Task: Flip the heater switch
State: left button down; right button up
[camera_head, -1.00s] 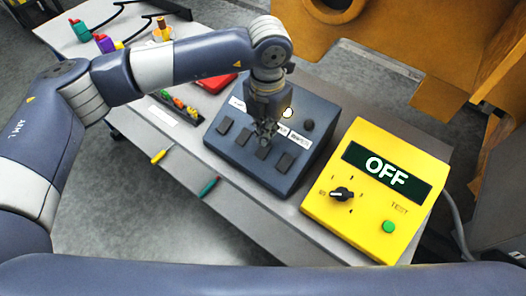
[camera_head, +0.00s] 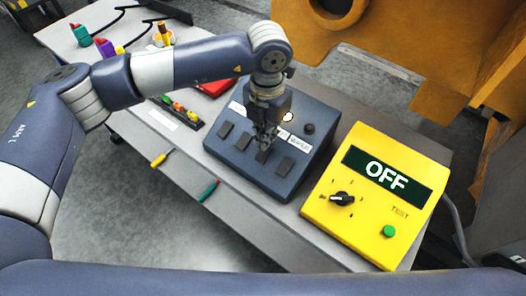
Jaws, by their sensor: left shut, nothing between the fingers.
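A dark blue-grey switch box (camera_head: 233,158) stands on the table with a row of several dark rocker switches on its sloped top. White labels sit above them; the rightmost label (camera_head: 300,143) is too small to read surely, and others are partly covered by my gripper. I cannot tell which switch is the heater's. My left gripper (camera_head: 264,147) is shut and empty, pointing down at the third switch from the left (camera_head: 262,156). Its tips are at or just above that switch; contact cannot be told. My right gripper is not in view.
A yellow tester (camera_head: 330,224) with a display reading OFF, a black knob and a green button stands right of the box. A yellow-handled tool (camera_head: 160,160) and a green one (camera_head: 208,190) lie near the table edge. A large orange-yellow casting (camera_head: 400,45) is behind.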

pick_arm(q)
jog(key=shift+f+b, duration=1.1)
jog(key=shift+b, duration=0.05)
dwell(0.7)
jog(key=shift+r, duration=0.1)
jog(key=shift+r+p, duration=1.25)
jog(key=shift+r, duration=2.2)
